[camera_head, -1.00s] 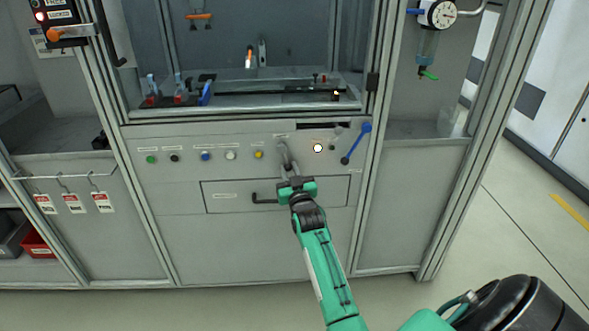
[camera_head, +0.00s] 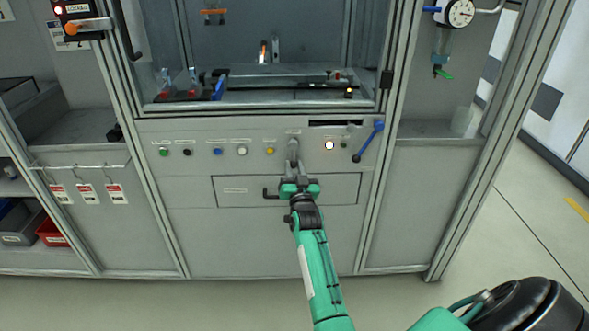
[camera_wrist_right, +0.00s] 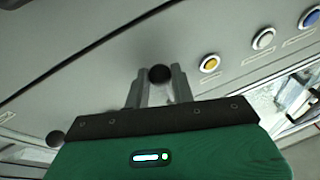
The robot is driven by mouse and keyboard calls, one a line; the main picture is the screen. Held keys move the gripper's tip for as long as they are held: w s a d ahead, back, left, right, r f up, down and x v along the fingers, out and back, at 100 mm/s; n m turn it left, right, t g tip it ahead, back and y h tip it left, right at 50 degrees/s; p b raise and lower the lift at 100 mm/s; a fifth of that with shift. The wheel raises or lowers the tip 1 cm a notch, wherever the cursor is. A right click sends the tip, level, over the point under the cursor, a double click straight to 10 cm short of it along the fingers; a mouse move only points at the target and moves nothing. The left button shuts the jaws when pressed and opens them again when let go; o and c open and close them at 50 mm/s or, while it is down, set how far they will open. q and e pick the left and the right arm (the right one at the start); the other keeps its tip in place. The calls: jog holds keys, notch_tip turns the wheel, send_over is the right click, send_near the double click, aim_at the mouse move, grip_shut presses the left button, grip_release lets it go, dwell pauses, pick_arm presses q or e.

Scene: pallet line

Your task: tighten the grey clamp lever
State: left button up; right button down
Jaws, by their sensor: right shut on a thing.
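The grey clamp lever (camera_head: 293,153) is on the front panel, right of the yellow button, and hangs down almost vertically. My right gripper (camera_head: 296,177) is at its lower end and shut on it. In the right wrist view, the two grey fingers of my right gripper (camera_wrist_right: 157,88) stand on either side of a dark round knob (camera_wrist_right: 160,74). The part of the lever between the fingers is mostly hidden. My left gripper is in neither view.
A blue lever (camera_head: 368,141) and a lit white button (camera_head: 329,145) are right of the grey lever. Several coloured buttons, including a yellow one (camera_head: 270,151), are left. An open-fronted fixture bay is above.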

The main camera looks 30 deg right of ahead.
jog(key=c, duration=1.2)
grip_release()
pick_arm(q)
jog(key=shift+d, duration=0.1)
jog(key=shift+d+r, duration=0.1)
pick_arm(e)
jog(key=shift+a, duration=0.1)
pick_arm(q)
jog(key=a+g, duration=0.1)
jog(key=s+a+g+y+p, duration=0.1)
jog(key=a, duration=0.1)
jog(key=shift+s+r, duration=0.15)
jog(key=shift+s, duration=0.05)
pick_arm(e)
jog(key=v, duration=1.3)
jog(key=shift+s+a+f, duration=0.1)
jog(key=shift+s+a, duration=0.05)
jog(key=shift+s, duration=0.15)
